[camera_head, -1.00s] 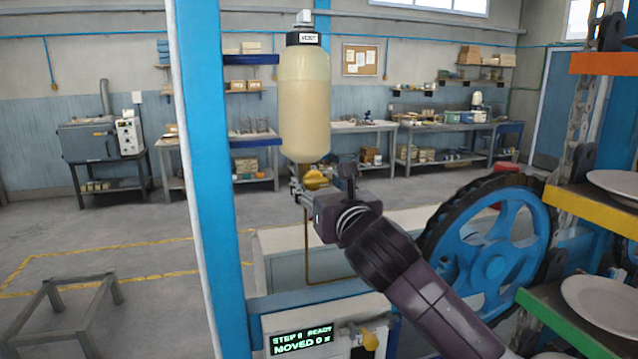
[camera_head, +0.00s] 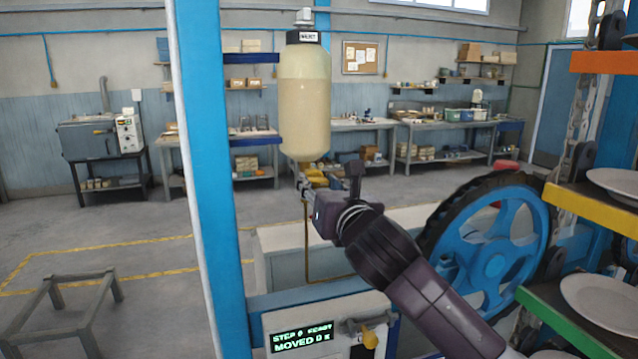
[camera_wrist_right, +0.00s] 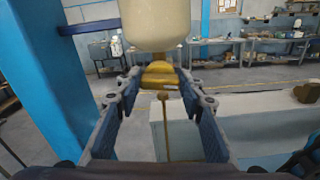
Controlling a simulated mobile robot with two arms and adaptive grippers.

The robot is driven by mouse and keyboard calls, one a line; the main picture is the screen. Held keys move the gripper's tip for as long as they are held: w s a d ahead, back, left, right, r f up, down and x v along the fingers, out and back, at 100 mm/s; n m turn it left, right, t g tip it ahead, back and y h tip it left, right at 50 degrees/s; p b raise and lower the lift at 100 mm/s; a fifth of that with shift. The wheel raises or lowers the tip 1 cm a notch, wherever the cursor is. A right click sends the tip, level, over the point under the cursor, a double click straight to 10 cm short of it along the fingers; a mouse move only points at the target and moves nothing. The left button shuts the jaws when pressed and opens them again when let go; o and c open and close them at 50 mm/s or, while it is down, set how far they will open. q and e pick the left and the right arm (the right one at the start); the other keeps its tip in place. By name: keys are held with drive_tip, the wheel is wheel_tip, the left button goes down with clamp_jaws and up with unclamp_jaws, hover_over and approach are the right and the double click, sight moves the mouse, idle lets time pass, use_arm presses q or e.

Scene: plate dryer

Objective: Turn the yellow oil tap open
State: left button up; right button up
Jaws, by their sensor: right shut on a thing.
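The yellow oil tap (camera_head: 313,171) sits under a tall bottle of pale yellow oil (camera_head: 305,105). In the head view it is partly hidden by my right gripper (camera_head: 306,183). In the right wrist view the tap (camera_wrist_right: 158,74) lies between the two fingertips of my right gripper (camera_wrist_right: 157,84), just below the bottle's base. The right gripper is shut on the tap. A thin brass pipe (camera_head: 307,240) runs down below it. I cannot tell the tap's exact turn angle. My left gripper is not in view.
A blue post (camera_head: 205,150) stands close on the left. A large blue wheel (camera_head: 490,250) and racks with white plates (camera_head: 600,300) are on the right. A pale trough (camera_head: 285,265) lies below the tap.

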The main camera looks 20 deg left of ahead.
drive_tip(key=m, duration=0.4)
drive_tip(key=shift+d, duration=0.1)
drive_tip(key=m, duration=0.8)
drive_tip(key=shift+w+f+m, duration=0.1)
drive_tip(key=shift+m, duration=2.1)
drive_tip(key=o, duration=1.2)
drive_tip(key=shift+f, duration=0.1)
drive_tip(key=shift+c, duration=0.2)
drive_tip(key=shift+d, duration=0.1)
drive_tip(key=v, duration=1.2)
